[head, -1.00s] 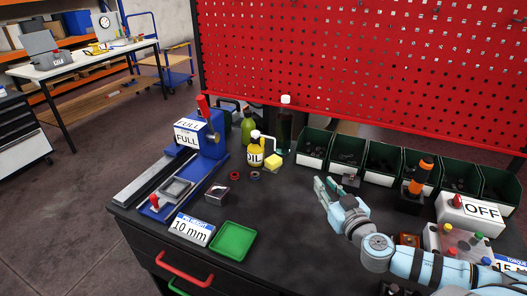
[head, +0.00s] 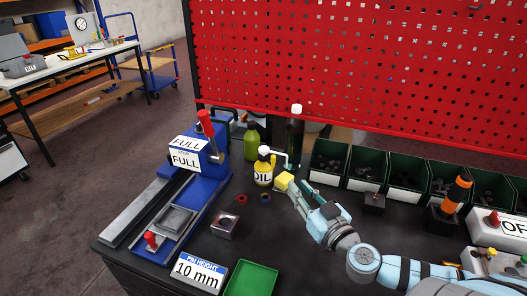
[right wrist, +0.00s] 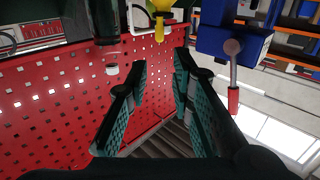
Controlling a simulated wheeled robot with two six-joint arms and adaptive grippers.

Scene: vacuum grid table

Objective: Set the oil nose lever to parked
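A yellow oil bottle (head: 263,174) marked OIL, with a white cap and spout, stands at the back of the bench. Its top part also shows in the right wrist view (right wrist: 158,5). I cannot make out a separate lever on it, or any "parked" mark. My right gripper (head: 291,188) is to the right of and in front of the bottle, close to a yellow block (head: 284,180); I cannot tell whether they touch. In the right wrist view its two green-padded fingers (right wrist: 158,68) are apart with nothing between them. My left gripper is out of view.
A blue fixture (head: 196,152) with a red-handled lever (head: 207,123) and FULL labels stands left. A dark bottle (head: 296,140) stands behind the oil bottle. Green bins (head: 328,178) line the back right. A green tray (head: 251,279) lies in front. The red pegboard (head: 350,70) closes the back.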

